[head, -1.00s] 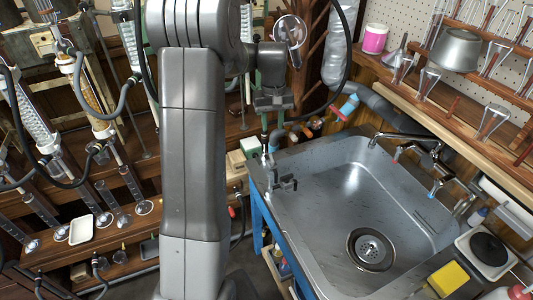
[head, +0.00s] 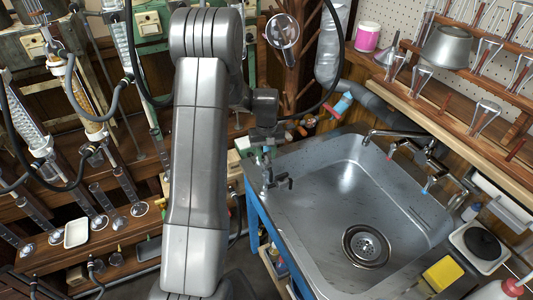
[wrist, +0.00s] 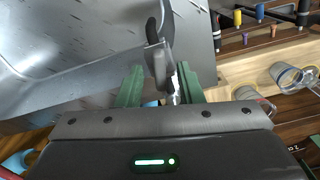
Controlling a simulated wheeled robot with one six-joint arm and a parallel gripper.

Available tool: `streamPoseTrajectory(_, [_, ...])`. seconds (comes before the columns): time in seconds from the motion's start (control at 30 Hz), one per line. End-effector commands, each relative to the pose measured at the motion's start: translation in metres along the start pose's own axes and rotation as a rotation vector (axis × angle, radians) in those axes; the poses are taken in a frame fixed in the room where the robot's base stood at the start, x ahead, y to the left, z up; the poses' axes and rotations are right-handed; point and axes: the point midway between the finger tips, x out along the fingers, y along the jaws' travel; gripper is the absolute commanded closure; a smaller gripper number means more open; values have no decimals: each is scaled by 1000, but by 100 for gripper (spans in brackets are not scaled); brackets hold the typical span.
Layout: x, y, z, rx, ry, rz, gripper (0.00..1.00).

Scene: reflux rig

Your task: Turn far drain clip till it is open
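A small grey fitting with a dark lever (wrist: 152,32), which I take to be the far drain clip, shows in the wrist view against the sink. It sits between the two green fingers of my gripper (wrist: 160,85). The fingers are apart, one on each side of the fitting, and I cannot tell whether either touches it. In the head view, dark fittings (head: 282,182) stand on the left rim of the sink. My gripper (head: 264,155) is pointed down just behind them, its fingertips partly hidden. How far the clip is turned cannot be told.
The steel sink (head: 330,205) with its round drain (head: 366,245) lies right of my gripper. A faucet (head: 395,136) stands at its back edge. Glassware racks (head: 95,215) crowd the left. In the wrist view, glass beakers (wrist: 286,76) stand on a shelf at right.

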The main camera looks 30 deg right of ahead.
Motion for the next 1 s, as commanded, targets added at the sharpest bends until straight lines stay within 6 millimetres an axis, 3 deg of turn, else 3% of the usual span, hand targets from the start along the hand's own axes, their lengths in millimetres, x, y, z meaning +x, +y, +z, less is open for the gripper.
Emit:
streamPoseTrajectory(0.2, [0, 0, 0, 0, 0, 0, 66])
streamPoseTrajectory(0.37, [0, 0, 0, 0, 0, 0, 98])
streamPoseTrajectory(0.4, [0, 0, 0, 0, 0, 0, 100])
streamPoseTrajectory(0.6, [0, 0, 0, -24, 0, 0, 100])
streamPoseTrajectory(1.0, [0, 0, 0, -264, 0, 0, 100])
